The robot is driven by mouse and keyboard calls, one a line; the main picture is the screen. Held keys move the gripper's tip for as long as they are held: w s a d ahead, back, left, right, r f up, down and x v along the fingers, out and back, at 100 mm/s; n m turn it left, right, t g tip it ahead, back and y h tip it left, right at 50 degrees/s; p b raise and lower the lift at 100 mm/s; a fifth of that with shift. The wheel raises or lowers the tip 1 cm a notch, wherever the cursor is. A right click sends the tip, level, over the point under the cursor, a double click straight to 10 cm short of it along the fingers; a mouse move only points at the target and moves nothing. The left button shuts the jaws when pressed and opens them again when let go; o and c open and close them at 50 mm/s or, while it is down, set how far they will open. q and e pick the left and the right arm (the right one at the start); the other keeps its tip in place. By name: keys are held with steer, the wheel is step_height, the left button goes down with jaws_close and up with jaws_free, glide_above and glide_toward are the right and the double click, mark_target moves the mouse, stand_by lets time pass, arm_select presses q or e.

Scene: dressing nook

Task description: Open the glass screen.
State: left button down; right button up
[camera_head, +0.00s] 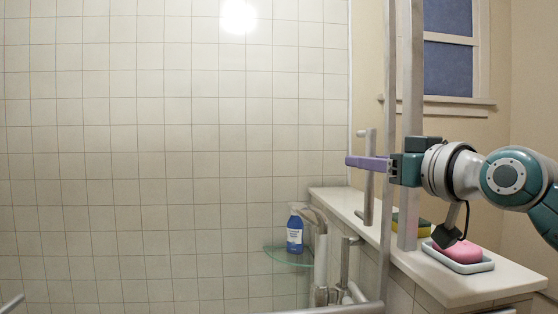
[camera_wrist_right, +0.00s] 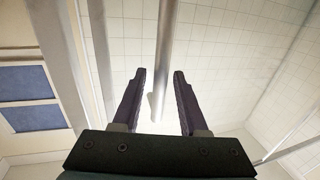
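The glass screen is clear, with a grey metal upright (camera_head: 386,240) and a bottom rail (camera_head: 340,308). Its vertical bar handle (camera_head: 368,200) stands left of that upright. My right gripper (camera_head: 348,161) reaches in from the right, level with the upper part of the handle, and its purple finger crosses in front of the bar. In the right wrist view my right gripper (camera_wrist_right: 159,74) is open, and a grey metal bar (camera_wrist_right: 164,50) appears between its two fingers, with gaps on both sides. Contact does not show.
A white ledge (camera_head: 445,286) bears a pink soap (camera_head: 460,251) in a pale dish (camera_head: 448,263) and a yellow-green sponge (camera_head: 424,229). A blue bottle (camera_head: 294,236) stands on a glass corner shelf (camera_head: 281,257). A second grey post (camera_head: 411,105) stands close to my right wrist.

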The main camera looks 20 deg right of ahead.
jaws_close()
stand_by(1.2)
